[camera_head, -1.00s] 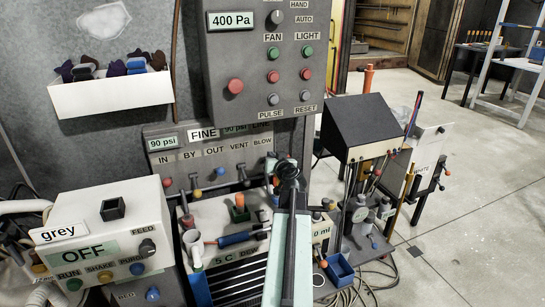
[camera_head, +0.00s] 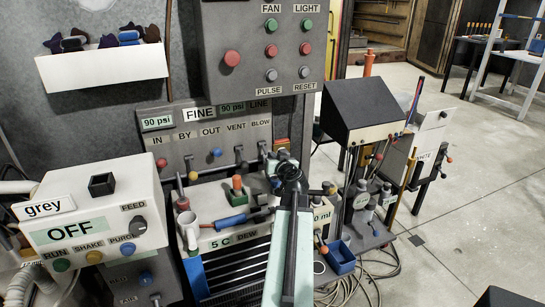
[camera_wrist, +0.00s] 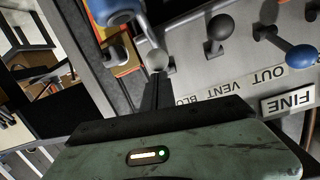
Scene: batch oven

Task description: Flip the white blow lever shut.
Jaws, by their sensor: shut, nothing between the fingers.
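The white blow lever shows in the wrist view as a pale ball knob (camera_wrist: 157,60) on a bent stem, beside the partly covered BLOW label. My gripper (camera_wrist: 156,82) is shut and empty, its fingertips just below that knob in the picture. I cannot tell whether they touch it. In the head view my gripper (camera_head: 288,165) is in front of the right end of the valve panel (camera_head: 180,145), near the BLOW label, and the lever's knob is hard to make out there.
The black vent lever (camera_wrist: 220,25) and blue out lever (camera_wrist: 300,52) are to the right in the wrist view. A blue part (camera_wrist: 112,12) is close at the upper left. A white mug (camera_head: 188,232) and blue-handled tool (camera_head: 232,221) are below the panel.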

